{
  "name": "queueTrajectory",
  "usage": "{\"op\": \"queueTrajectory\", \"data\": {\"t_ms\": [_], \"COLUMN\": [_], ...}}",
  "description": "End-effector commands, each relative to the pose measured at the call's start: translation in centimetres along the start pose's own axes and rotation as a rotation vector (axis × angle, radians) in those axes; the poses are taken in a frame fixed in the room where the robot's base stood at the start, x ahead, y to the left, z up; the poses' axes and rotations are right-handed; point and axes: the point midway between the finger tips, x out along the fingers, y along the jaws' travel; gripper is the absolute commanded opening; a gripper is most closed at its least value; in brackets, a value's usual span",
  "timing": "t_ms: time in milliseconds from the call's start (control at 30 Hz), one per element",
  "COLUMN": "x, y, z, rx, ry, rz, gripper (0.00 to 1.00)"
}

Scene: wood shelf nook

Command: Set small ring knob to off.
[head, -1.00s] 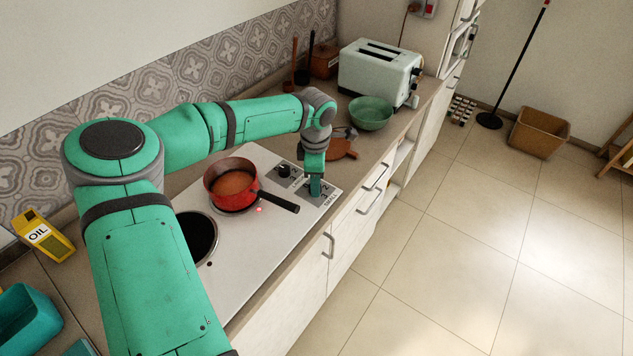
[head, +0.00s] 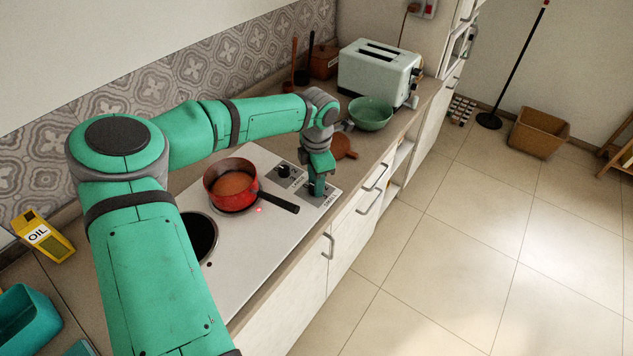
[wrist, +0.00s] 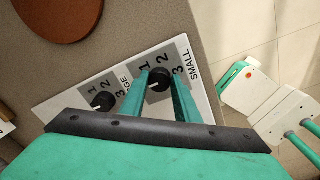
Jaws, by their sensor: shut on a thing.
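The small ring knob (wrist: 157,80) is a black round dial with a white mark, on a grey panel printed SMALL with the digits 1, 2 and 3. My gripper (wrist: 160,90) has one finger on each side of it and is shut on it. In the wrist view the white mark points to the lower left, away from the 3. In the head view my gripper (head: 318,190) comes down over the front right corner of the hob and hides the knob. A red light glows on the hob (head: 259,209).
The large ring knob (wrist: 103,101) sits close beside on its own grey panel. A red saucepan (head: 232,193) stands on the hob with its black handle reaching toward my gripper. A brown round board (head: 343,147), green bowl (head: 371,114) and toaster (head: 380,75) are behind.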

Motion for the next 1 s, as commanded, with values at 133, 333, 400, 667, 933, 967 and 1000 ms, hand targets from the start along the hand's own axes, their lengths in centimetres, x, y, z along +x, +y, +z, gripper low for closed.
{"op": "queueTrajectory", "data": {"t_ms": [133, 333, 400, 667, 933, 967, 1000], "x": [0.1, 0.1, 0.1, -0.3, -4.2, -4.8, -5.5], "y": [-0.1, -0.1, -0.1, 0.0, 0.0, 0.0, 0.0], "z": [-0.4, -0.4, -0.3, -0.1, -0.1, -0.1, -0.2], "rx": [-0.003, -0.002, -0.001, 0.001, 0.0, 0.0, -0.001], "ry": [0.009, 0.008, 0.006, 0.003, 0.003, 0.003, 0.003], "rz": [-0.005, -0.004, -0.004, -0.001, 0.002, 0.001, 0.0], "gripper": [0.06, 0.47, 0.47, 0.47, 0.47, 0.47, 0.47]}}
